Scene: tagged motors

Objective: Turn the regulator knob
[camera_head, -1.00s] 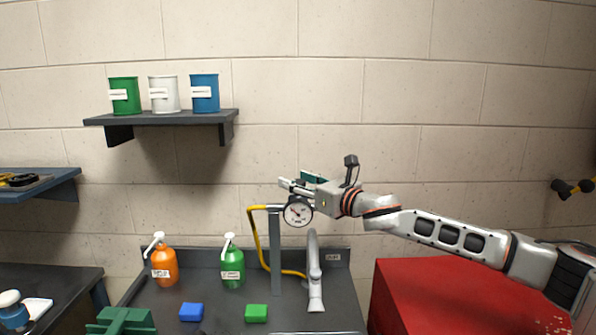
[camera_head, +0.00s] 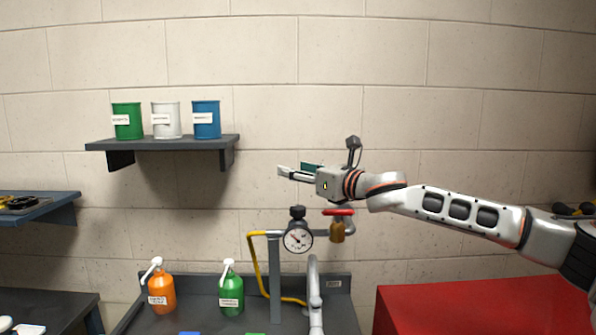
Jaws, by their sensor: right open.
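The regulator stands on a grey post at the back of the dark bench. Its round white gauge (camera_head: 298,239) faces me, and a black knob (camera_head: 297,212) sits on top of it. A red valve handle (camera_head: 338,212) with a brass body (camera_head: 337,232) is just to the right. My right gripper (camera_head: 284,171) is open and empty, pointing left, above the black knob and apart from it in the picture. My left gripper is not in view.
A yellow hose (camera_head: 254,265) runs from the post. An orange bottle (camera_head: 161,291) and a green bottle (camera_head: 231,292) stand on the bench at left. A shelf (camera_head: 165,144) with three cans is on the wall. A red cabinet (camera_head: 470,305) is at lower right.

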